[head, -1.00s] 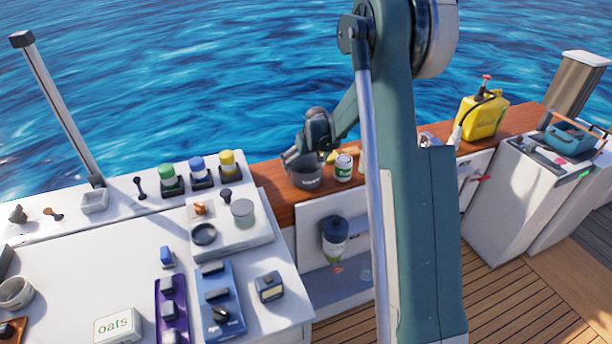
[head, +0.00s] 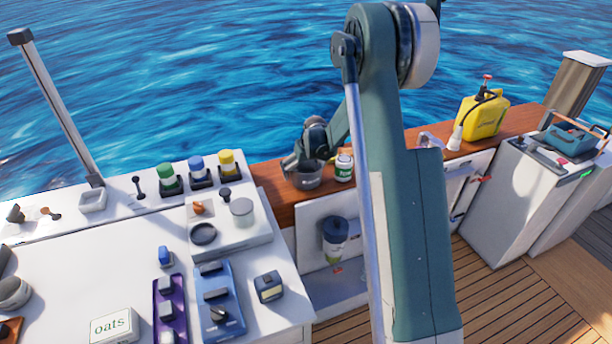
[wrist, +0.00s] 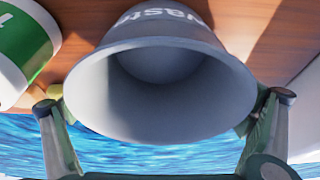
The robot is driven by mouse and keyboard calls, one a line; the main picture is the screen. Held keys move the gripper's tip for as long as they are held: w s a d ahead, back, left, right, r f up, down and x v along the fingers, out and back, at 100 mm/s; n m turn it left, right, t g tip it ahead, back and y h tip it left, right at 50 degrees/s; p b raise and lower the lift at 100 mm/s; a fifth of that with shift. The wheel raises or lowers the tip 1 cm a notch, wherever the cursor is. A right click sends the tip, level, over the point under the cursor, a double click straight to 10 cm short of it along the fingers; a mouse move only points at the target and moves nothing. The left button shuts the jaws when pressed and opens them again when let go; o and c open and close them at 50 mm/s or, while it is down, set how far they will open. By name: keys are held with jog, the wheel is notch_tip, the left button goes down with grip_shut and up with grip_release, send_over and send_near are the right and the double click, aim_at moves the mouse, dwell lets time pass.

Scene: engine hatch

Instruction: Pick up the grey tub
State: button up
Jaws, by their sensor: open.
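The grey tub (head: 307,176) stands on the brown wooden ledge in the head view, just left of a green and white can. In the wrist view the grey tub (wrist: 160,85) fills the middle, its open mouth facing the camera, with part of white lettering on its side. My gripper (head: 297,163) is at the tub in the head view. In the wrist view my gripper (wrist: 163,105) is open, with one finger at each side of the tub's rim. I cannot tell whether the fingers touch it.
The green and white can (head: 344,168) stands close beside the tub; it also shows in the wrist view (wrist: 27,45). A yellow jug (head: 482,117) is farther right on the wooden ledge (head: 415,137). The white counter (head: 60,285) at left holds several items. Water lies behind the ledge.

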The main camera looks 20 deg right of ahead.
jog(key=c, duration=1)
jog(key=shift+r, duration=0.15)
jog(key=shift+r+p, duration=1.05)
jog(key=shift+r, duration=3.85)
